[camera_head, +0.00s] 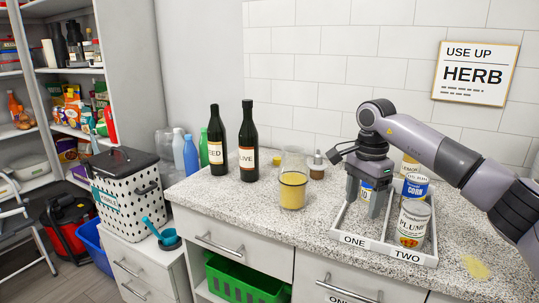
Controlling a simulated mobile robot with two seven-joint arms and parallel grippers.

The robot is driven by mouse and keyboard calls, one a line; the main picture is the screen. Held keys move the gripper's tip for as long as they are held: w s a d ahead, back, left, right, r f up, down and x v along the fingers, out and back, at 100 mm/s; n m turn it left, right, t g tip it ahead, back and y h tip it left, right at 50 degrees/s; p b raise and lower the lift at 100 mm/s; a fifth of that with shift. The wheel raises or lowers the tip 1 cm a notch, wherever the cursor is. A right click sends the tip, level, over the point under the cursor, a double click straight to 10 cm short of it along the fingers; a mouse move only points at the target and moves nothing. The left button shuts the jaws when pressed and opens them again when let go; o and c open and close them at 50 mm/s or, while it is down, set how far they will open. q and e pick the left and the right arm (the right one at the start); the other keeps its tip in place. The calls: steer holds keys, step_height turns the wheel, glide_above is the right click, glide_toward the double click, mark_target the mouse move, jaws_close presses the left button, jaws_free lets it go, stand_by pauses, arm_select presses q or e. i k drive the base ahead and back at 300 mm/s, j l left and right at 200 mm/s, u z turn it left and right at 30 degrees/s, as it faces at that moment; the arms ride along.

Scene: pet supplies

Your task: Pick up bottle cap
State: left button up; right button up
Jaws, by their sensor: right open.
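I cannot make out a bottle cap for certain. A small yellow thing (277,160) at the back of the counter, left of the clear glass jar, is too small to identify. My right gripper (364,203) points down with its fingers apart over compartment ONE of the white divided tray (345,240). A can with a blue and yellow label (367,187) shows partly behind and between its fingers; I cannot tell if they touch it. Two dark bottles (217,143) (248,150) stand upright at the counter's left. My left gripper is not in view.
Compartment TWO holds a plum can (411,224) and a corn can (415,187). A yellow-filled glass (292,190) and a small brown jar (317,167) stand left of the tray. The front-left counter (240,207) is clear. A sign (476,72) hangs on the wall.

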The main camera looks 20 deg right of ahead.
mark_target(276, 160)
steer(key=i, duration=1.55)
